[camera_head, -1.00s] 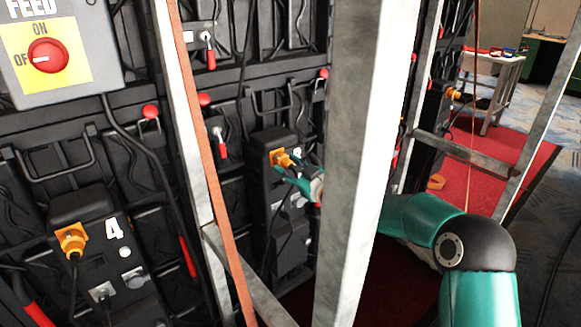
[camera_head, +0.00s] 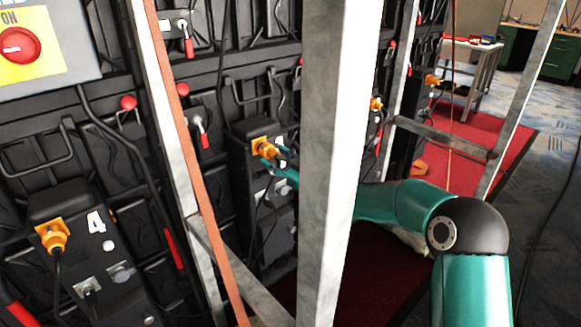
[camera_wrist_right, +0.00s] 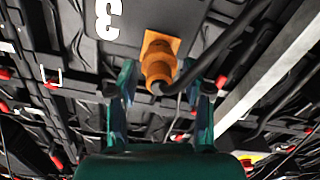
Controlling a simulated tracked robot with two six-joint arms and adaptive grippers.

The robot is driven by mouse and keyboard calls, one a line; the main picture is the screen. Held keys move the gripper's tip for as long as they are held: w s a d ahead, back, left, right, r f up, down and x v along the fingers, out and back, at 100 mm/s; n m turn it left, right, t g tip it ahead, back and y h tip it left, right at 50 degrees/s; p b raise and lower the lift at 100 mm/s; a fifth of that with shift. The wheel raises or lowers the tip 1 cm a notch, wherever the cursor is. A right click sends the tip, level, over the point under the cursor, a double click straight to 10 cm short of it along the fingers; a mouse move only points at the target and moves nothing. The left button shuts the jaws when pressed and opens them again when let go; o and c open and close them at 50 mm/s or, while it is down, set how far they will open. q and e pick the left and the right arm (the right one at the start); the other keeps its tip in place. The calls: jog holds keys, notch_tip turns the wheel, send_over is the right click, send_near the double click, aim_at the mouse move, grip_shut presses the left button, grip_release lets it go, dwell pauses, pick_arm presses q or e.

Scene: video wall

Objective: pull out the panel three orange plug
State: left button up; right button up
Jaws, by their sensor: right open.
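The orange plug of panel three (camera_head: 263,148) sits in its socket near the top of a dark panel (camera_head: 247,170) behind the grey post. In the wrist view the plug (camera_wrist_right: 158,66) shows close, with its black cable bending to the right. An upside-down white 3 (camera_wrist_right: 108,18) is printed beside it. My right gripper (camera_head: 270,162) is just below the plug in the head view. In the wrist view its open fingers (camera_wrist_right: 160,88) stand on either side of the plug's lower end, with gaps to it. The post hides part of my right arm. My left gripper is not in view.
A wide grey upright post (camera_head: 335,165) stands between the head camera and panel three. A thinner orange-edged post (camera_head: 190,170) stands left of it. Panel four, with its own orange plug (camera_head: 53,235), is at lower left. Red floor and a table (camera_head: 470,62) lie at right.

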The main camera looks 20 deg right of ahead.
jog(key=v, duration=1.1)
jog(key=shift+s, duration=0.25)
jog(key=shift+d, duration=0.1)
